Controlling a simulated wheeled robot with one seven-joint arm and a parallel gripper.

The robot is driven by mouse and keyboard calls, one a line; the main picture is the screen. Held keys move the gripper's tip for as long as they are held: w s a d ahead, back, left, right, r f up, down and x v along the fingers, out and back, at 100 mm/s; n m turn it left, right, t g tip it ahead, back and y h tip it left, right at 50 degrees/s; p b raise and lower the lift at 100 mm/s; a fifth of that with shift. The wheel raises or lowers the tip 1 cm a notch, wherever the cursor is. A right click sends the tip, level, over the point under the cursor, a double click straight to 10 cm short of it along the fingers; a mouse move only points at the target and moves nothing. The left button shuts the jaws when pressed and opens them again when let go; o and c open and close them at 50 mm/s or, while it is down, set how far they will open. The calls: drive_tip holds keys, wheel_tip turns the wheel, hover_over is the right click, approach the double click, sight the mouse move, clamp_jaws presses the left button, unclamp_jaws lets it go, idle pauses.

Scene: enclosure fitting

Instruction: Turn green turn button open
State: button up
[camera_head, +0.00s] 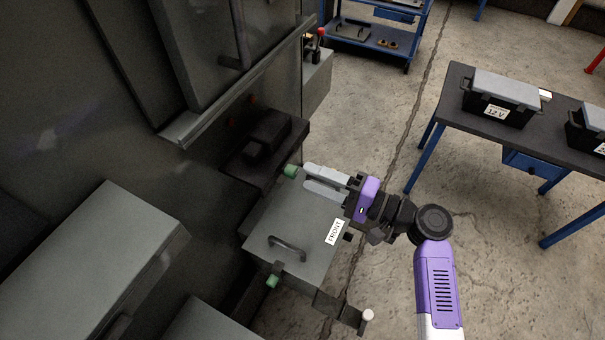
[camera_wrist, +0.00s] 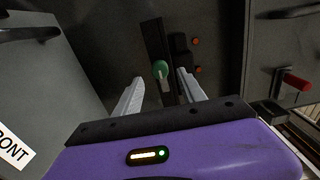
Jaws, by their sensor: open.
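A green turn button (camera_head: 291,171) sits at the upper left edge of the grey panel marked FRONT (camera_head: 300,215). It also shows in the wrist view (camera_wrist: 161,69), between and beyond my fingers. A second green turn button (camera_head: 272,281) is at the panel's lower left edge, near the black handle. My gripper (camera_head: 309,178) is open, with its two pale fingers pointing left at the upper button. In the wrist view the fingers (camera_wrist: 162,85) stand apart on either side of the button. I cannot tell whether they touch it.
A black ledge (camera_head: 265,145) and the dark cabinet wall stand just left of my fingertips. A red-topped lever (camera_head: 320,32) is farther back. A grey box (camera_head: 90,270) is at lower left. A table (camera_head: 450,100) with battery boxes stands right; open floor lies between.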

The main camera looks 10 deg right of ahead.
drive_tip(key=shift+v, duration=1.9)
